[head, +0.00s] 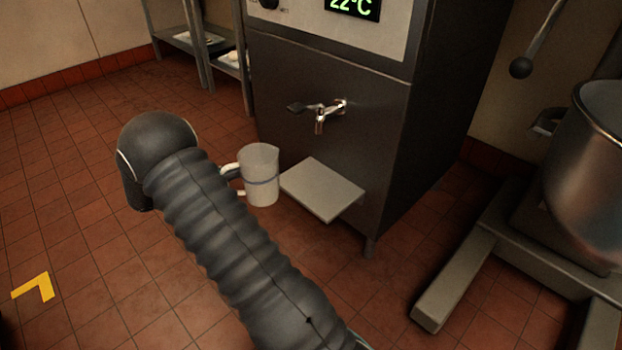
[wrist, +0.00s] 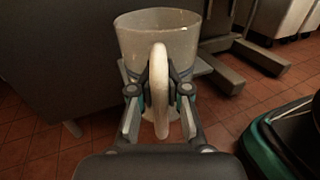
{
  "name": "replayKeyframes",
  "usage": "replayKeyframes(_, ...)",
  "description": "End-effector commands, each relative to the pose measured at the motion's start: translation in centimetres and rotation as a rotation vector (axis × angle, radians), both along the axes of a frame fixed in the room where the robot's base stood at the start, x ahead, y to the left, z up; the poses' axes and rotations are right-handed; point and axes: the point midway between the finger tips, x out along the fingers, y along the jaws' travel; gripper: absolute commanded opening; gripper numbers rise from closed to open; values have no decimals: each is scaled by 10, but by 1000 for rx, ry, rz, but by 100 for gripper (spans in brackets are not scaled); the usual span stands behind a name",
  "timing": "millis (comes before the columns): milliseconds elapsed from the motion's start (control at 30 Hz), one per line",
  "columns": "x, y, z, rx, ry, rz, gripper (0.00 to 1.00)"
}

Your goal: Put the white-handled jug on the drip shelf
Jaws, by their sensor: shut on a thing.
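The white-handled jug (head: 261,172) is a translucent pale cup with a bluish band, upright in the head view, just left of the drip shelf. The drip shelf (head: 322,188) is a flat grey plate on the front of the dark machine, below a metal tap (head: 325,114). In the head view my arm hides most of my gripper. In the wrist view my gripper (wrist: 160,92) is shut on the jug's white handle (wrist: 160,65), with a finger on each side. The jug's body (wrist: 150,40) stands beyond the handle. The shelf looks bare.
The dark machine (head: 330,75) stands behind the shelf. A steel mixing bowl (head: 590,175) and its grey stand legs (head: 455,280) are at the right. A metal rack (head: 200,45) is at the back left.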

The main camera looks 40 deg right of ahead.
Motion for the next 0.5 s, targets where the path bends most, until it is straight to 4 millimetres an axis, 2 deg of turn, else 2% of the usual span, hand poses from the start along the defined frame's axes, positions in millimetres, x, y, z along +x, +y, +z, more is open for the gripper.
replayKeyframes(500, -35, -105, 1, 0, -1, -3, 0)
